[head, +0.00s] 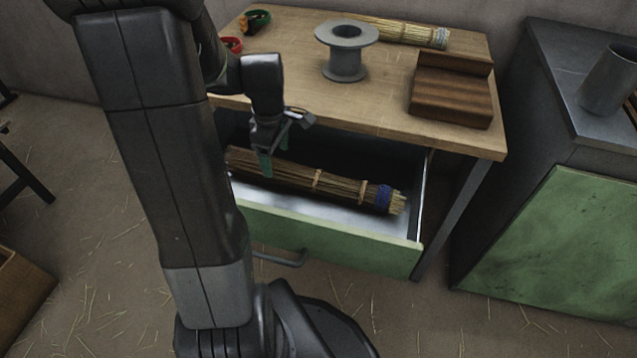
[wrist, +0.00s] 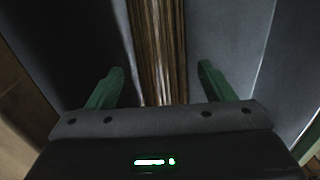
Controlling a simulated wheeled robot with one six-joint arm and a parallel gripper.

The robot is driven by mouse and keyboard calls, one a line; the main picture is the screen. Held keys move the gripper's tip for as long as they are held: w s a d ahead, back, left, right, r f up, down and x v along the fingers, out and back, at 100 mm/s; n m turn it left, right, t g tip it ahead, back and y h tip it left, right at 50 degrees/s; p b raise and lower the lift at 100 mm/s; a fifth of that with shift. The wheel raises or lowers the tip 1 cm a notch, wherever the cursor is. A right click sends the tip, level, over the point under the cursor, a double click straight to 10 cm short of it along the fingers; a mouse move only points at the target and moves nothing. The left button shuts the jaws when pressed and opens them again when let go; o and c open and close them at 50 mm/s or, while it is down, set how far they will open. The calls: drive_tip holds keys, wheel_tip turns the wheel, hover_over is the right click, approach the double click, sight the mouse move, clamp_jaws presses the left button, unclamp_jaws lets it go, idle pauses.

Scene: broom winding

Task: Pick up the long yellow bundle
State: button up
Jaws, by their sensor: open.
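A long yellow-brown straw bundle (head: 335,184) lies in the open drawer, tied with bands and wrapped in blue near its right end. My gripper (head: 275,160) is over the left part of this bundle, pointing down. In the wrist view the open green fingers (wrist: 160,85) stand on either side of the bundle (wrist: 157,50), with a gap on each side. I cannot tell how far above it they are. Another long yellow bundle (head: 395,30) lies at the back of the tabletop, with a pale wrap at its right end.
The drawer (head: 340,240) is pulled out under the wooden table (head: 300,85). On the table are a grey spool (head: 346,62), a brown wooden block (head: 450,95) and red and green items at the left. A green-doored cabinet (head: 560,245) stands at right.

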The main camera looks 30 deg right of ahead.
sight(277, 164)
wheel_tip(277, 164, down, 5)
drive_tip(key=shift+s+f+b, duration=0.1)
drive_tip(key=shift+f+b, duration=0.05)
drive_tip(key=shift+b, duration=1)
drive_tip(key=shift+c, duration=0.2)
drive_tip(key=c, duration=1)
